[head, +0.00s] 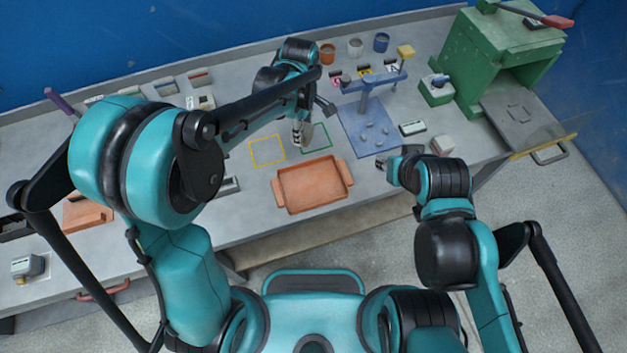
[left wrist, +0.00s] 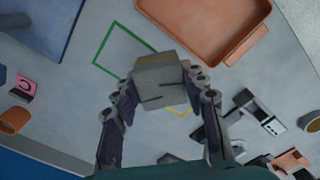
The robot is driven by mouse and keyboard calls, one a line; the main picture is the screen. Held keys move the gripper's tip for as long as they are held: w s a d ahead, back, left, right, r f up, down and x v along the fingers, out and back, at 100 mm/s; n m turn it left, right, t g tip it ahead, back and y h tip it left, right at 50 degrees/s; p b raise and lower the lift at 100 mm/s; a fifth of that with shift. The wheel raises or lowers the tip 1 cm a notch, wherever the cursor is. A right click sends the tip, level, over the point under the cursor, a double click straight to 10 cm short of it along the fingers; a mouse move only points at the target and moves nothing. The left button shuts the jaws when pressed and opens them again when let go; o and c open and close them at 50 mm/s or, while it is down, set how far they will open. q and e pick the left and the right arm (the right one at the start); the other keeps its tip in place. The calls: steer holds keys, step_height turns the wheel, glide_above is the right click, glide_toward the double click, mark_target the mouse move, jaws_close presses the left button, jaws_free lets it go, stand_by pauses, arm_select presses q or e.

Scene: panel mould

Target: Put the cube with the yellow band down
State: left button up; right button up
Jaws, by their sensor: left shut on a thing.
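My left gripper (head: 299,133) is over the bench, beside the green outlined square (head: 315,138). In the left wrist view my left gripper (left wrist: 164,100) is shut on a grey cube (left wrist: 158,80) held between both fingers. A dull yellowish strip shows along the cube's far edge. In that view the cube overlaps the near corner of the green outline (left wrist: 112,50); I cannot tell whether it touches the bench. The yellow outlined square (head: 267,151) lies left of the gripper. My right gripper (head: 384,164) is near the bench's front edge, its fingers unclear.
An orange tray (head: 313,184) lies in front of the outlines. A blue plate with a post (head: 369,130) stands to their right, and a green machine (head: 500,55) farther right. Several small cups and blocks line the back.

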arm_select(q)
steer(key=d+r+n+p, duration=0.2)
steer(key=d+n, duration=0.5)
steer(key=d, duration=0.1)
steer(key=n+b, duration=0.1)
steer(key=b, duration=0.2)
glide_above(312, 185)
step_height(312, 185, down, 7)
steer(key=shift+r, duration=0.15)
steer(key=shift+f+b, duration=0.7)
steer(key=shift+f, duration=1.3)
steer(key=shift+f, duration=0.1)
steer(key=o, duration=1.2)
